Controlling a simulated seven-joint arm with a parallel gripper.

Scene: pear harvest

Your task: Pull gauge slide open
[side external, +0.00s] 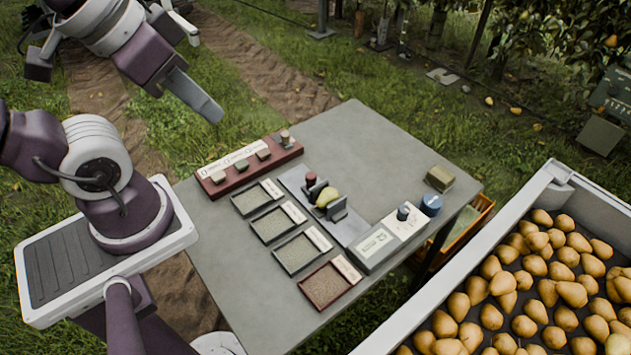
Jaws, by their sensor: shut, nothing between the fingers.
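The gauge (295,180) lies on the grey table, a long metal base with upright jaws. A yellow-green pear (327,197) rests between the jaws of its slide (338,209). A dark reddish knob (311,179) stands at the gauge's upper left part. My gripper (213,113) is at the upper left, above and to the left of the table, well apart from the gauge. Its fingers are shut together and hold nothing. How far the slide stands open is too small to tell.
Several shallow trays (301,254) lie left of the gauge. A red rack (218,188) with small blocks is behind them. A white-topped box (392,236), blue round item (431,205) and olive block (440,178) are right. A pear bin (455,282) stands beside the table. The table's back is clear.

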